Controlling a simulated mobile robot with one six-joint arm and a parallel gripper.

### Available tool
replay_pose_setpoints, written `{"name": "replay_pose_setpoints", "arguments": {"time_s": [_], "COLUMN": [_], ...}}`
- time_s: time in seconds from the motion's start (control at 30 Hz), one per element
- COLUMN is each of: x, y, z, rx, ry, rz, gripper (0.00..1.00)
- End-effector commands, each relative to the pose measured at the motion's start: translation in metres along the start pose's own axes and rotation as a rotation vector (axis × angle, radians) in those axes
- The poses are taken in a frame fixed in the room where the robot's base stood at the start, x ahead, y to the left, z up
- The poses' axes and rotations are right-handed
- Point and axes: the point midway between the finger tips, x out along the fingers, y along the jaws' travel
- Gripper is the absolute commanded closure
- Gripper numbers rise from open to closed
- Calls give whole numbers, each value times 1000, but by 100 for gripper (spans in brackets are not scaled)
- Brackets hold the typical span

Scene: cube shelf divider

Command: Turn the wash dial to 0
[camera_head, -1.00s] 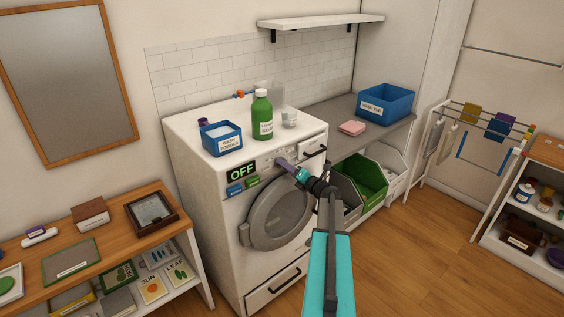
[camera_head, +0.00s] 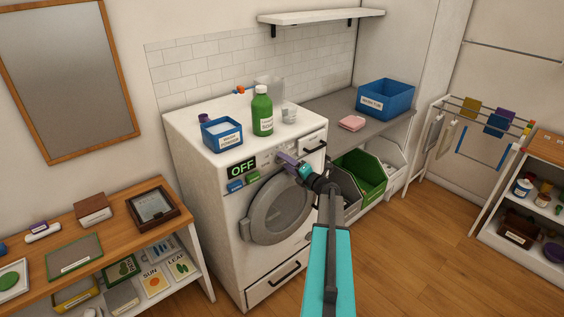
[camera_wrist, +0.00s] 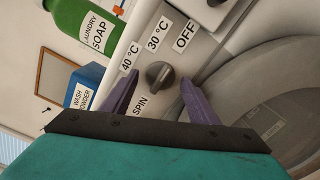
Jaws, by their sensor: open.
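The wash dial (camera_wrist: 159,74) is a dark grey round knob on the white washing machine's panel. Labels reading 40 °C, 30 °C, OFF and SPIN stand around it in the wrist view. I cannot tell which label it points at. My gripper (camera_wrist: 160,84) is open, its two purple fingers on either side of the dial, apparently with gaps. The machine's black display (camera_head: 242,168) reads OFF.
The round door (camera_head: 276,208) is below the panel, beside the right finger in the wrist view. Green laundry soap (camera_head: 262,112) and a blue wash powder box (camera_head: 221,133) stand on top. Blue and green buttons (camera_head: 236,185) sit under the display. Open floor lies to the right.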

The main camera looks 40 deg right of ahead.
Motion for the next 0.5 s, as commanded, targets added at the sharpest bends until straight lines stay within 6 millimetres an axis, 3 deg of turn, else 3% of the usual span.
{"name": "replay_pose_setpoints", "arguments": {"time_s": [0.5], "x": [-41], "y": [0], "z": [-1], "rx": [-1], "ry": [-1], "rz": [-1], "gripper": [46]}}
